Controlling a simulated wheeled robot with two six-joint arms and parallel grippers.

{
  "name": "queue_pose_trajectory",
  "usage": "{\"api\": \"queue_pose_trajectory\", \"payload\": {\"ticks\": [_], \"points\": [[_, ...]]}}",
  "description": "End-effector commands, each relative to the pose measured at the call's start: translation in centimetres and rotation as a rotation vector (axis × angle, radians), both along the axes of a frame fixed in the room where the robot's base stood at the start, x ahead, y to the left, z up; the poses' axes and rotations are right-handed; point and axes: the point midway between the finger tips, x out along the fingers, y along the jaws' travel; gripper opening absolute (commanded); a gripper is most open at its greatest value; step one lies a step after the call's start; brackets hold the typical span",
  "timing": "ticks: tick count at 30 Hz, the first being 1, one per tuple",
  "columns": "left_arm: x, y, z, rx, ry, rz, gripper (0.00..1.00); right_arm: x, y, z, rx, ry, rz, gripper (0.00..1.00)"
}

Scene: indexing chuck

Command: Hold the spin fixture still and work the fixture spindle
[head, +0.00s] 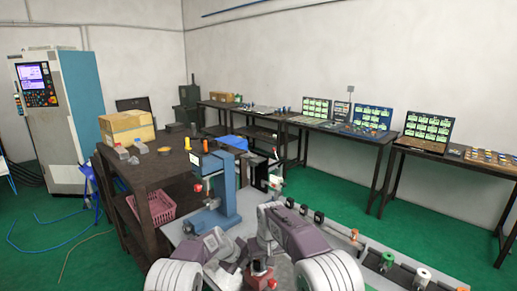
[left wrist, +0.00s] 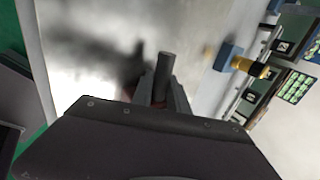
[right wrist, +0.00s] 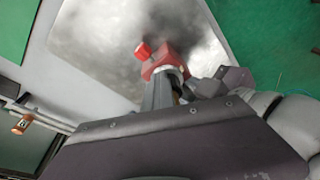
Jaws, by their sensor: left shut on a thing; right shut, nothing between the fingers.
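The red spin fixture (head: 261,273) stands on the grey bench at the bottom of the head view, between my two arms. In the right wrist view its red body (right wrist: 165,62) and a red knob (right wrist: 143,50) show just beyond my right fingertips. My right gripper (right wrist: 163,92) is shut with nothing between its fingers, close to the red body; I cannot tell whether they touch. My left gripper (left wrist: 162,88) is shut on a dark grey round bar (left wrist: 166,64), probably part of the fixture; a little red shows beside its fingers. The spindle is not clearly distinguishable.
A blue press (head: 220,195) stands on the bench beyond my left arm. A rail with several coloured parts (head: 388,262) runs along the right. A dark shelf table with a cardboard box (head: 127,127) stands at left. Bare bench shows around the fixture.

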Motion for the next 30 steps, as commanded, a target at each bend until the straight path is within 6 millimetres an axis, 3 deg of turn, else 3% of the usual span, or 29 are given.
{"api": "queue_pose_trajectory", "payload": {"ticks": [13,30], "points": [[-0.4,-0.5,-0.1,-0.003,0.01,-0.011,0.0,0.0,1.4,0.2,0.009,-0.012,0.002,0.0],[-0.4,-0.4,-0.2,-0.002,0.011,-0.01,0.0,-0.6,1.6,0.3,0.008,-0.01,0.002,0.0]]}}
